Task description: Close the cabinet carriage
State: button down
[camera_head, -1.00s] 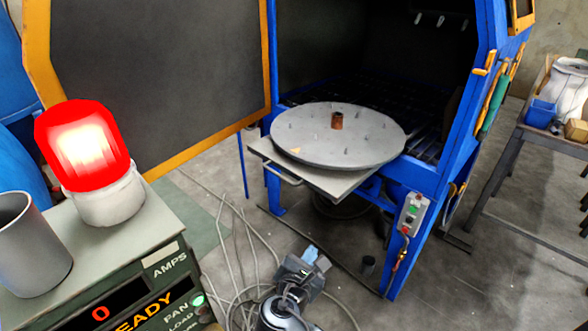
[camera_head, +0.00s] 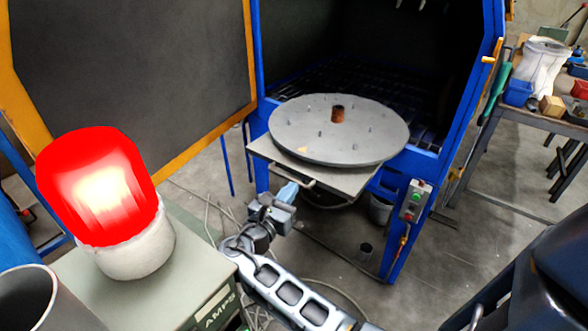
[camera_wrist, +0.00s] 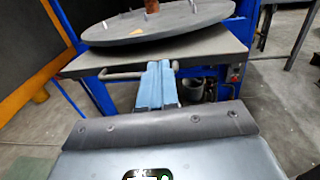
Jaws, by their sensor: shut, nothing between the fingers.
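The blue cabinet (camera_head: 432,172) stands open, with a dark interior. Its carriage, a grey plate (camera_head: 345,188) bearing a round turntable (camera_head: 340,145), sticks out of the front opening. A short brown post (camera_head: 338,114) stands at the turntable's middle. A bar handle (camera_head: 262,164) runs along the carriage's front edge. My gripper (camera_head: 290,189) is shut and empty, close to the front edge near the handle. In the wrist view, its blue fingers (camera_wrist: 158,84) are at the handle (camera_wrist: 112,76), in front of the plate (camera_wrist: 210,50); whether they touch cannot be told.
The cabinet door (camera_head: 130,75), grey with an orange frame, stands open at left. A red lamp (camera_head: 100,185) on a control box (camera_head: 180,262) fills the lower left. Cables lie on the floor below. A cluttered workbench (camera_head: 545,120) stands at right.

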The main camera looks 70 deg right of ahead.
aim_at(308, 169)
jog(key=d, duration=0.6)
jog(key=s+d+p, duration=0.1)
jog(key=d, duration=0.3)
